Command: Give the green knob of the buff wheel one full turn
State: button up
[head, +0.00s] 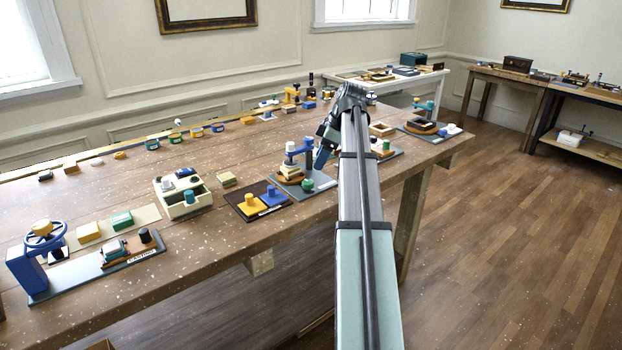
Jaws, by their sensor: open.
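My gripper (323,156) is at the far end of my outstretched arm, pointing down over the workbench. It is open, and nothing shows between its fingers. A small green knob (307,185) shows just below and left of it, at the front of a grey board (322,186) with a blue press-like stand (309,152). Another green piece (386,145) shows right of my arm on a second board, partly hidden by the arm. The pieces are too small to tell for sure which one belongs to the buff wheel. The gripper appears apart from both.
A blue wheel with a yellow knob (42,228) stands at the bench's left end. A cream box (183,197) and a dark board with yellow and blue pieces (262,205) lie left of the gripper. Several small blocks line the back.

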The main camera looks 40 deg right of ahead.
aim_at(307, 182)
jog(key=x, duration=0.8)
jog(key=shift+a+f, duration=0.1)
jog(key=shift+f, duration=0.15)
jog(key=c, duration=1)
jog(key=shift+c, duration=0.2)
jog(key=shift+m, duration=0.3)
